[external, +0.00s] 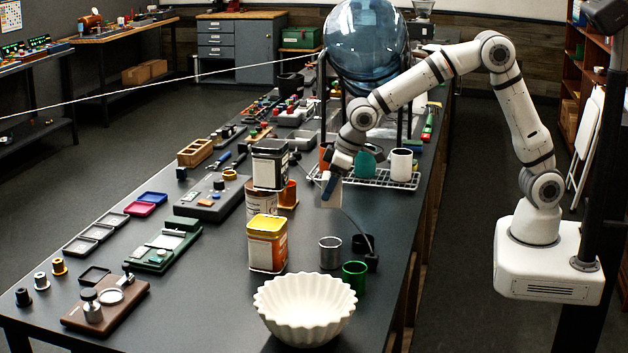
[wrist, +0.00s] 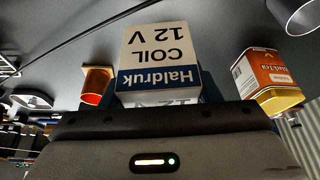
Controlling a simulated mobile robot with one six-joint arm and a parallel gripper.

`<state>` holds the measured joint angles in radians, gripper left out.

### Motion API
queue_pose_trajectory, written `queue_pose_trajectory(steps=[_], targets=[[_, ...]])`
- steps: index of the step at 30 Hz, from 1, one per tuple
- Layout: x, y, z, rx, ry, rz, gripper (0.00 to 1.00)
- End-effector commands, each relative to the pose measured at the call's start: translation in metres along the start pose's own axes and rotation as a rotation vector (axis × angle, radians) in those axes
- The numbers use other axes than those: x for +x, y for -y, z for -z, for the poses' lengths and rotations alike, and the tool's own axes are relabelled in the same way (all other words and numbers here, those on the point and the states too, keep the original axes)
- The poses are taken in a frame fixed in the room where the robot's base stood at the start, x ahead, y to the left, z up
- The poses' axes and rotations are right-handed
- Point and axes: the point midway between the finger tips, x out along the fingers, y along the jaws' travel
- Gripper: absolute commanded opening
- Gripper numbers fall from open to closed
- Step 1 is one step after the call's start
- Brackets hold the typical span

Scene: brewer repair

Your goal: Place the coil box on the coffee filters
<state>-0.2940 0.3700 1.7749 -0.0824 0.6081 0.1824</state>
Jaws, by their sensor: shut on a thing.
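The coil box (wrist: 160,58) is white with a blue band reading "Haldruk" and "COIL 12 V", upside down in the wrist view. It also shows in the external view (external: 331,199) as a small pale box below my gripper (external: 329,187). My gripper is shut on it and holds it above the table, near the wire rack; the fingertips are largely hidden. The coffee filters (external: 304,310) are a white fluted, bowl-shaped stack at the near end of the table, apart from the box and nearer the camera. I cannot make them out in the wrist view.
A yellow-lidded orange tin (external: 267,244), also in the wrist view (wrist: 268,82), stands behind the filters. A steel cup (external: 330,252) and green cup (external: 354,277) stand close by. Stacked tins (external: 269,165) stand left of my gripper. The wire rack (external: 375,180) holds mugs.

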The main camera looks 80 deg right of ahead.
Motion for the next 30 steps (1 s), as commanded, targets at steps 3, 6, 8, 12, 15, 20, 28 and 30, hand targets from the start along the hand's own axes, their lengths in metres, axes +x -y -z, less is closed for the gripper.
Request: queue_pose_trajectory(steps=[3, 6, 8, 12, 15, 20, 28, 30], targets=[[-0.014, 0.0, 0.006, 0.0, -0.003, 0.0, 0.28], [-0.019, 0.0, 0.008, 0.0, -0.001, 0.0, 0.28], [-0.02, 0.001, 0.009, -0.001, 0.0, 0.0, 0.28], [-0.023, 0.017, 0.018, -0.024, -0.002, 0.01, 0.28], [-0.026, 0.048, 0.032, -0.068, -0.002, 0.027, 0.28], [-0.037, 0.127, 0.058, -0.172, -0.003, 0.07, 0.28], [-0.065, 0.273, 0.069, -0.354, -0.004, 0.145, 0.28], [-0.073, 0.31, 0.065, -0.399, -0.004, 0.165, 0.28]])
